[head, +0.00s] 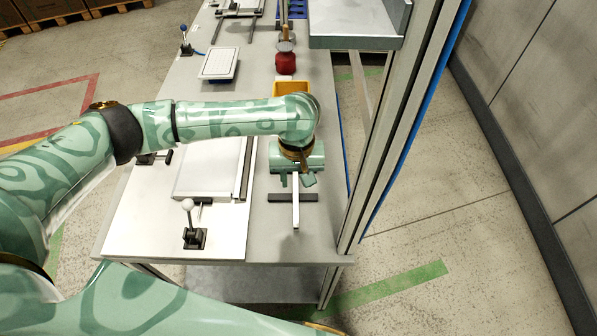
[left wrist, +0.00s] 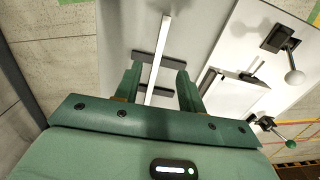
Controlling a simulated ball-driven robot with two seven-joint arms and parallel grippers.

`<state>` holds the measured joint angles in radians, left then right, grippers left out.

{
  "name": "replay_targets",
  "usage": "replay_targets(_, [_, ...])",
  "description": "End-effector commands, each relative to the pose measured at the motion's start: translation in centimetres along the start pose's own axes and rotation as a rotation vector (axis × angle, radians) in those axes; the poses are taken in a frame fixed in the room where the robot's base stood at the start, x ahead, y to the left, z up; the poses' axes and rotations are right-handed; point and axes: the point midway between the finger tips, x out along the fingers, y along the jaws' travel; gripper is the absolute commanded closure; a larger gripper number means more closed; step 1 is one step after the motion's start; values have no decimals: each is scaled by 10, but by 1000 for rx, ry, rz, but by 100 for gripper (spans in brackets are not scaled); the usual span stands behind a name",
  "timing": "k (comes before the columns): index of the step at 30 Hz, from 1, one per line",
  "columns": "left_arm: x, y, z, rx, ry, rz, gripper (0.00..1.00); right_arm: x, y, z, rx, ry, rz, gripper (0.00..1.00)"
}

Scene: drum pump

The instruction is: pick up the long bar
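The long bar (head: 296,213) is a thin, pale metal bar lying across dark supports on the bench, and its far part is hidden under my left gripper. In the left wrist view the bar (left wrist: 163,40) runs between the two fingers, with a gap on each side. My left gripper (head: 296,180) is above the bar, pointing down. In the left wrist view its fingers (left wrist: 157,75) are apart and hold nothing. Whether the fingertips are level with the bar is hard to tell. My right gripper is not in view.
A flat plate fixture (head: 210,172) and a white-knobbed lever (head: 189,220) stand left of the bar. A yellow bin (head: 291,88) and a red container (head: 285,63) are behind my arm. A grey upright post (head: 392,130) rises close on the right. The bench's front right corner is clear.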

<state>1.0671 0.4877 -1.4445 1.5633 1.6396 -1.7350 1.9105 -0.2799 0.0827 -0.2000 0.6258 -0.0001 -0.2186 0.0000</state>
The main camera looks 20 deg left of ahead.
Motion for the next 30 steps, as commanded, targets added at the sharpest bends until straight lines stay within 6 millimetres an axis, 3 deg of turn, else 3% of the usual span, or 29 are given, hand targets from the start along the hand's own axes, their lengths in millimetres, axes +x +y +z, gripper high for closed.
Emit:
replay_targets(1, [19, 0, 1, 0, -6, -3, 60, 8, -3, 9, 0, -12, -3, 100])
replay_targets(3, [39, 0, -2, 0, -8, -4, 60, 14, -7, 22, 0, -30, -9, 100])
replay_targets(8, [76, 2, -5, 1, -9, -3, 60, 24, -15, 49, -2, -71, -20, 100])
replay_targets(11, [88, 2, -5, 3, -9, -2, 60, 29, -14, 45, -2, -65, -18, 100])
replay_targets(17, [99, 2, -5, 3, -7, -2, 60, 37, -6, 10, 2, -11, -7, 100])
replay_targets(25, [142, -1, -5, 3, -8, -3, 60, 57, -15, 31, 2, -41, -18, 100])
replay_targets(30, [145, -1, -5, 5, -7, -2, 60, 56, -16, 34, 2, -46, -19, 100])
